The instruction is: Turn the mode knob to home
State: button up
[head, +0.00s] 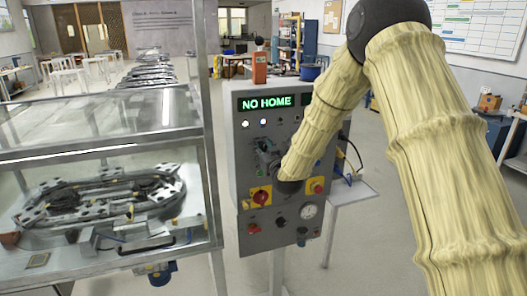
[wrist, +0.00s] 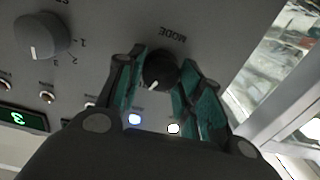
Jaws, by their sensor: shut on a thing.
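The mode knob (wrist: 161,68) is a round black knob with a white pointer line, under the upside-down word MODE in the wrist view. Its pointer points toward the lower left there. My gripper (wrist: 157,74) has its teal-padded fingers on both sides of the knob, shut on it. In the head view my gripper (head: 268,160) is at the front of the grey control panel (head: 245,135), and the knob is hidden or too small to make out. The panel's green display (head: 266,102) reads NO HOME.
A larger grey knob (wrist: 41,36) with number marks is beside the mode knob in the wrist view. A red knob on a yellow plate (head: 261,196) and a gauge (head: 308,211) are lower on the panel. A glass-walled case (head: 110,165) with a ring track stands left.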

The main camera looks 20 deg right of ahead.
jog(key=n+b, duration=0.8)
jog(key=b, duration=0.1)
jog(key=shift+a+f, duration=0.1)
jog(key=shift+n+b, duration=0.3)
dwell(0.4)
jog(key=o, duration=1)
jog(key=shift+o, duration=0.2)
jog(key=shift+s, duration=0.1)
jog(key=s, duration=1.2)
jog(key=shift+d, duration=0.25)
